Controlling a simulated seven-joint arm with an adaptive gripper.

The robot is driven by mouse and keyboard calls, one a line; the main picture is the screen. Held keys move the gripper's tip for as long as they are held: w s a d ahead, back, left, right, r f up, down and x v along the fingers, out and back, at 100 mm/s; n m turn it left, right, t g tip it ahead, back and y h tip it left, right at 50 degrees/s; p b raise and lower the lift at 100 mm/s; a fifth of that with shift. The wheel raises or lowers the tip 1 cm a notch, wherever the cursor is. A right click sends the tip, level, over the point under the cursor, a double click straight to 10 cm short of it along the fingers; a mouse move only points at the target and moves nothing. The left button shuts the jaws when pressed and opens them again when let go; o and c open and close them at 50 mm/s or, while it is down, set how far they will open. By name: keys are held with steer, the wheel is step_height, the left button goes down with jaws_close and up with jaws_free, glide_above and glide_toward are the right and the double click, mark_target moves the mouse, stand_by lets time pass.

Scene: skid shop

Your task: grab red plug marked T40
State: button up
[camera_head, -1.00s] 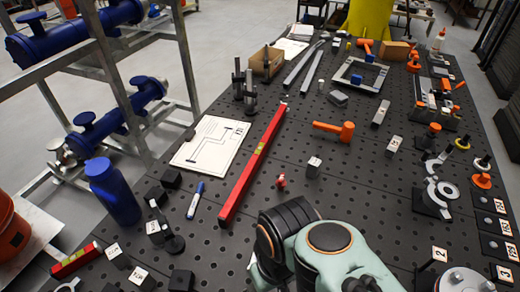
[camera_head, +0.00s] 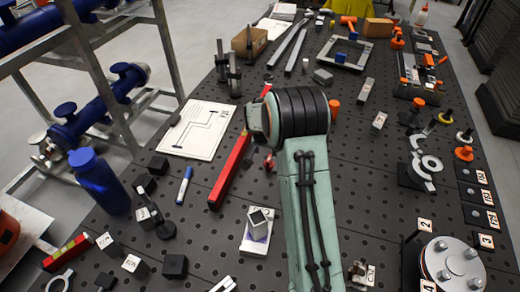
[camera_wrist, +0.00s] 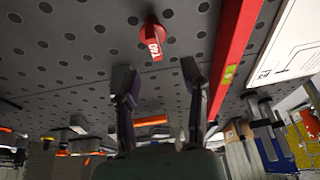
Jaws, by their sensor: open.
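The red plug (camera_head: 269,162) stands on the black perforated table, just left of my arm and right of the long red level. It also shows in the wrist view (camera_wrist: 153,38), where a white label reading T40 faces the camera. My gripper (camera_wrist: 157,72) is open and empty, its two dark fingers spread wide. In the wrist view the plug lies past the fingertips, roughly centred between them and apart from both. In the head view my arm hides the gripper.
The red level (camera_head: 232,168) lies close beside the plug; it also runs along the right in the wrist view (camera_wrist: 232,60). A blue marker (camera_head: 185,185) and drawing sheet (camera_head: 200,130) lie left.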

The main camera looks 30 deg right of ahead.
mark_target(269, 158)
steer(key=x, duration=0.7)
steer(key=shift+s+d+f, duration=0.1)
steer(key=shift+s+d, duration=0.1)
steer(key=shift+s, duration=0.05)
jaws_close()
